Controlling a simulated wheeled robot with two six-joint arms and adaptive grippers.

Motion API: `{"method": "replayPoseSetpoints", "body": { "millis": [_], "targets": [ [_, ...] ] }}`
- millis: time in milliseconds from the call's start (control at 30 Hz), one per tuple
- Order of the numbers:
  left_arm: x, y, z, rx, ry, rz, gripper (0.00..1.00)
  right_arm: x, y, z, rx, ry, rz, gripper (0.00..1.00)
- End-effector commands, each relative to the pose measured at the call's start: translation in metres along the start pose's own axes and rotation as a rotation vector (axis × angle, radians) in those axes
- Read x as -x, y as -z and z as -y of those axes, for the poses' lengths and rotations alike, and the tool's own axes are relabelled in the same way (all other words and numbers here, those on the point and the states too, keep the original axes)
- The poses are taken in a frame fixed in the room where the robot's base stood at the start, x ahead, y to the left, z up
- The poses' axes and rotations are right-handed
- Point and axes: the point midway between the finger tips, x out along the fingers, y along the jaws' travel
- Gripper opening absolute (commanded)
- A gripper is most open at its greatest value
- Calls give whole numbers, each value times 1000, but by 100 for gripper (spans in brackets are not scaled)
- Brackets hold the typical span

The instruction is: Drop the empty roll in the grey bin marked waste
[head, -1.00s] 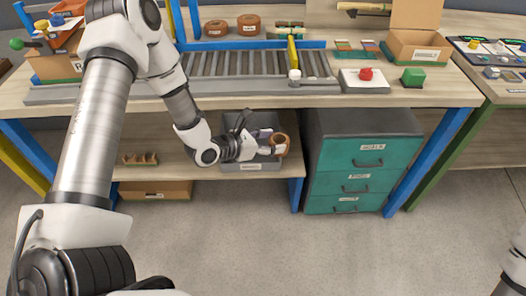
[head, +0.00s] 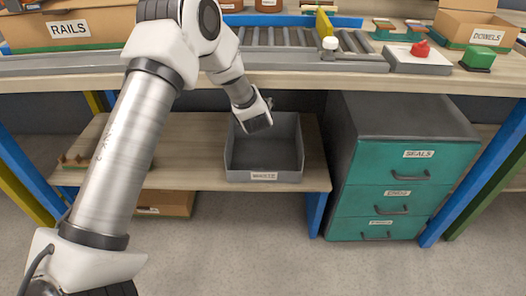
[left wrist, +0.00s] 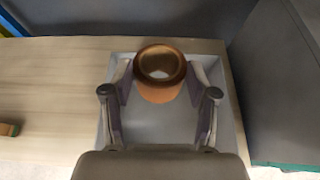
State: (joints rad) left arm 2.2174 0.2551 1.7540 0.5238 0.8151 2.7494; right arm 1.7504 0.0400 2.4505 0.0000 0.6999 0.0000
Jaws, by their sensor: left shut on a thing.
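The empty roll (left wrist: 160,88) is a brown hollow ring in the left wrist view. My left gripper (left wrist: 160,76) is shut on it, one finger on each side. In that view the roll is over the grey bin (left wrist: 118,135), and its height above the bin floor is hard to judge. In the head view the grey bin (head: 264,177), labelled waste, stands on the lower shelf. My left wrist reaches to the bin's back part there, and the fingers and roll are hidden. My right gripper is in no current view.
A drawer cabinet (head: 405,163) with teal fronts stands close right of the bin. The tabletop (head: 300,82) with a roller conveyor (head: 285,40) is above the bin. The shelf (head: 200,150) left of the bin has bare wood.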

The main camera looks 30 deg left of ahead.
Motion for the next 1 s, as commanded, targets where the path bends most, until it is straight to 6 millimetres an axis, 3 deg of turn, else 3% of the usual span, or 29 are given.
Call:
{"method": "replayPoseSetpoints", "body": {
  "millis": [33, 67, 500, 800, 833, 867, 900, 1000],
  "targets": [
    [-1, -11, 1, 10, -3, 20, 32, 0, 0, 0, 0, 0, 0, 40],
    [-1, -11, 1, 11, -4, 21, 32, 0, 0, 0, 0, 0, 0, 40],
    [-22, 40, 1, 8, -4, 18, 32, -18, 0, 0, 0, 0, 0, 40],
    [-24, 44, 1, 8, -3, 17, 32, -18, 0, 0, 0, 0, 0, 40],
    [-24, 44, 1, 8, -3, 17, 69, -18, 0, 0, 0, 0, 0, 40],
    [-24, 44, 1, 8, -3, 17, 80, -18, 0, 0, 0, 0, 0, 40],
    [-24, 45, 1, 7, -3, 16, 88, -18, 0, 0, 0, 0, 0, 40],
    [-24, 45, 1, 7, -3, 16, 88, -18, 0, 0, 0, 0, 0, 40]
  ]
}}
